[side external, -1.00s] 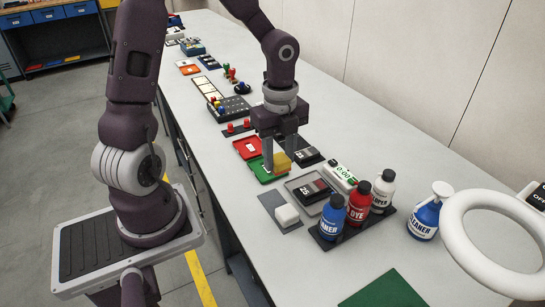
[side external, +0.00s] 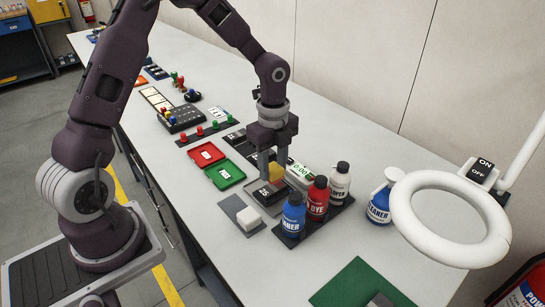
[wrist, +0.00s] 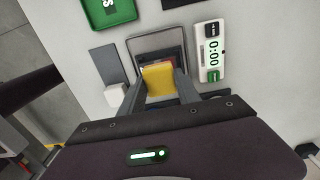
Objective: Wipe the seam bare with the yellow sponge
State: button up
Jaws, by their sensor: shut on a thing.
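My gripper (side external: 273,170) is shut on the yellow sponge (side external: 275,173) and points down over a grey tray (side external: 283,203). In the wrist view the sponge (wrist: 158,80) sits between the two fingers. A dark plate (side external: 263,193) with pale marks lies in the tray, partly under the sponge. In the wrist view the sponge covers much of the plate, and a reddish part shows beside it. The seam itself is hidden or too small to make out. I cannot tell whether the sponge touches the plate.
A white block (side external: 248,219) is left of the tray. A timer (side external: 299,172) reading 0:00 stands behind it. Blue (side external: 293,217), red (side external: 317,202) and white (side external: 340,184) bottles stand close on the right. Green (side external: 225,174) and red (side external: 206,154) trays lie left. A ring lamp (side external: 492,250) overhangs the right.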

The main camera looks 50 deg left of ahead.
aim_at(282, 181)
jog(key=shift+f, duration=0.85)
notch_tip(282, 181, down, 2)
jog(key=shift+w, duration=0.15)
jog(key=shift+w+r, duration=0.15)
jog(key=shift+w, duration=0.7)
jog(key=shift+c, duration=0.7)
jog(key=shift+w, duration=1.1)
jog(key=shift+s, duration=2.05)
jog(key=shift+r, duration=4)
